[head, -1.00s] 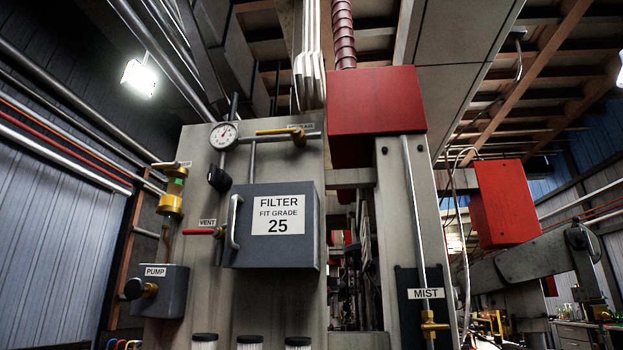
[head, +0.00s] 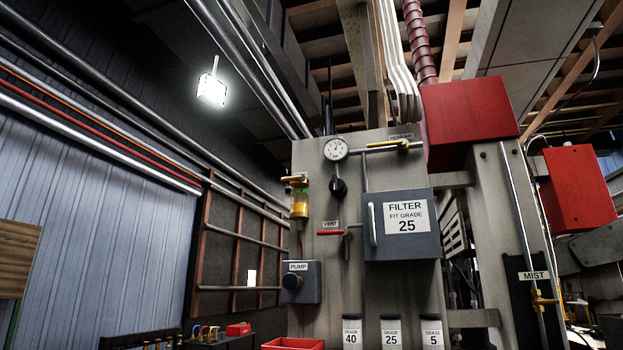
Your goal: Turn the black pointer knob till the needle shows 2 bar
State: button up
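The round white gauge (head: 335,150) is at the top left of the grey panel. Its needle seems to point up and a little right, but the numbers are too small to read. A black knob (head: 338,187) sits just below the gauge on a thin pipe; its pointing direction is not clear. Another black knob is on the grey PUMP box (head: 307,288), lower left. My gripper is not in view, and nothing touches the knobs or the gauge.
Near the gauge are a red VENT lever (head: 330,232), a yellow-handled valve (head: 402,145), an amber oil cup (head: 299,202) and the protruding FILTER box (head: 400,253). Labelled canisters (head: 391,334) and a red tray (head: 292,344) are below. The space before the panel looks clear.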

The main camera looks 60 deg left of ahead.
aim_at(336, 184)
jog(key=u, duration=1.5)
